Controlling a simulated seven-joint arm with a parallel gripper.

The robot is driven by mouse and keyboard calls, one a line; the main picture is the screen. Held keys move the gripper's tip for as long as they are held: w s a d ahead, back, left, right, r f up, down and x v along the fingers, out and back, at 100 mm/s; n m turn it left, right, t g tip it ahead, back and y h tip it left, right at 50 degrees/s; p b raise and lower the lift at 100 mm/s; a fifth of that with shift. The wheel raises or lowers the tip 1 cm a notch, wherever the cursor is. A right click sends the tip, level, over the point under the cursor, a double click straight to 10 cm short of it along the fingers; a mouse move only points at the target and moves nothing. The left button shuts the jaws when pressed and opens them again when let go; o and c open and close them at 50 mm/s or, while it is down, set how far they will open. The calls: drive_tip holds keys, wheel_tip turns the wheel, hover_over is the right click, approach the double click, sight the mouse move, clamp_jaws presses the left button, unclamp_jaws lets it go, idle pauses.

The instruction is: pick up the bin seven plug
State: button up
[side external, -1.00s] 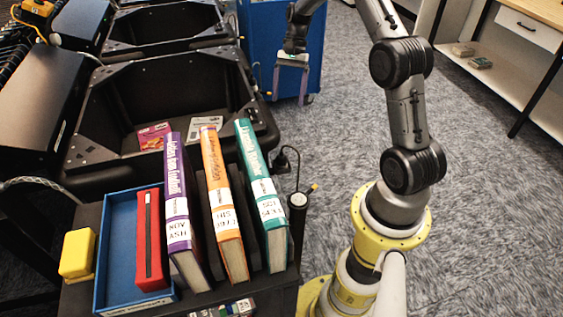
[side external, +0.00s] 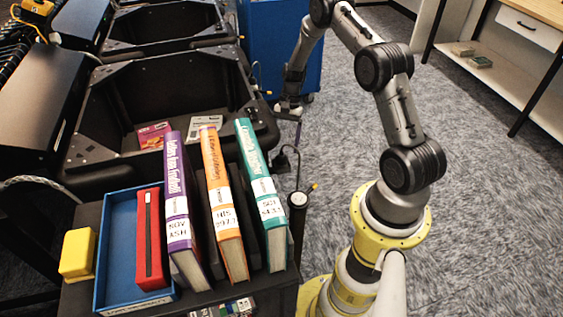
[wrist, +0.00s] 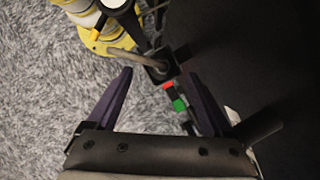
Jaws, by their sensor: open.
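My gripper (side external: 290,108) is in the side view at the right edge of the near black bin, above and a little behind a small black plug (side external: 281,161) with a looped black cable. In the wrist view my gripper (wrist: 158,73) is open, its two dark purple fingers spread and empty. The black plug (wrist: 160,64) appears between the fingertips in that picture, with a grey-looking cable running left from it. I cannot tell its exact depth below the fingers. No contact shows. No readable label marks the plug as bin seven.
The near black bin (side external: 85,120) holds flat books. A black post (side external: 298,201) with a pale top stands by the plug. Upright books (side external: 220,205) and a blue tray (side external: 118,225) stand in front. Carpet is clear rightward.

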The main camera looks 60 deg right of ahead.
sight(282, 155)
drive_tip(key=shift+x, duration=2.35)
drive_tip(key=shift+w, duration=0.2)
clamp_jaws()
